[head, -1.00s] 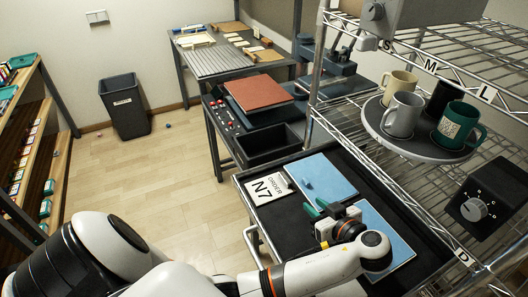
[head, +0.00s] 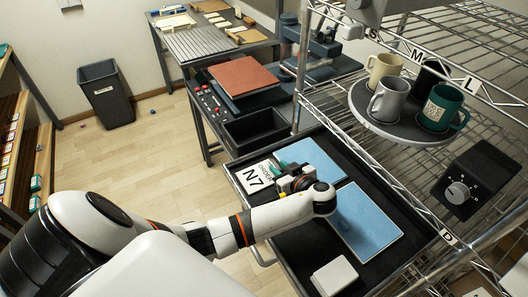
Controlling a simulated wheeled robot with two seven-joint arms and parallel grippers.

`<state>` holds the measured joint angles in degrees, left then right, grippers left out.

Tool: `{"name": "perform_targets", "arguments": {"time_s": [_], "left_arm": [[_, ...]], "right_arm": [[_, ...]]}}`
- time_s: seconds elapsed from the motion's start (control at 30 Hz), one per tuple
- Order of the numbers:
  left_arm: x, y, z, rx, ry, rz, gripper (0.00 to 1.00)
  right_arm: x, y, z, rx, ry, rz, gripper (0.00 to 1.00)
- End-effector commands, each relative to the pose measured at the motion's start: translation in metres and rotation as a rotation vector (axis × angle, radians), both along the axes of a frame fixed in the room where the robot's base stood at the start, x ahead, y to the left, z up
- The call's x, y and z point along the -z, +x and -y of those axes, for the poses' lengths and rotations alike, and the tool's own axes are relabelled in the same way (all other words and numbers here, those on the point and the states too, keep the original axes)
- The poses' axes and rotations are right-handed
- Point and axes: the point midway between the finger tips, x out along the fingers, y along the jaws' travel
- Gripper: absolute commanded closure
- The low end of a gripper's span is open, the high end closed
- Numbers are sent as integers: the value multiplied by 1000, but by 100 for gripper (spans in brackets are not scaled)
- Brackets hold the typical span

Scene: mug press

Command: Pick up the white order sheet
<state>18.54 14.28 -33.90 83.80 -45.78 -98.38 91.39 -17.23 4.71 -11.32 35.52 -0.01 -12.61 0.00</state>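The white order sheet (head: 256,177), printed "ORDER" and "N7", lies flat at the left back corner of the black cart top. My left gripper (head: 288,169) is at the sheet's right edge, its green-tipped fingers apart and pointing toward it. Nothing shows between the fingers. I cannot tell whether they touch the sheet. My wrist covers a little of the area right of the sheet. My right gripper is out of view.
Two blue mats (head: 368,222) lie on the black cart top, with a white block (head: 334,277) near its front. A wire shelf at right holds several mugs on a round tray (head: 366,112). A black bin (head: 252,131) stands behind the cart.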

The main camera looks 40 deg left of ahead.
Motion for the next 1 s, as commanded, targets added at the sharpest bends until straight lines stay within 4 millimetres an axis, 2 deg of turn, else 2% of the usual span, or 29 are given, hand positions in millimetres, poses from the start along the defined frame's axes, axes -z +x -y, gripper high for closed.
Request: {"name": "perform_targets", "arguments": {"time_s": [0.13, 0.37, 0.57, 0.87, 1.0], "left_arm": [[6, 5, -12, 1, 0, -2, 73], [8, 5, -13, 1, -2, -1, 73], [8, 5, -13, 1, -2, -1, 100], [5, 6, -13, 1, -2, 1, 100], [-13, 6, -12, 1, -3, 5, 100]], "right_arm": [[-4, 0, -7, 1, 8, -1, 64], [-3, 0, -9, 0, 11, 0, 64], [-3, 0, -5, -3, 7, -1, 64], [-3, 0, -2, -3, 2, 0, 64], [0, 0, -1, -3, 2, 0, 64]]}}
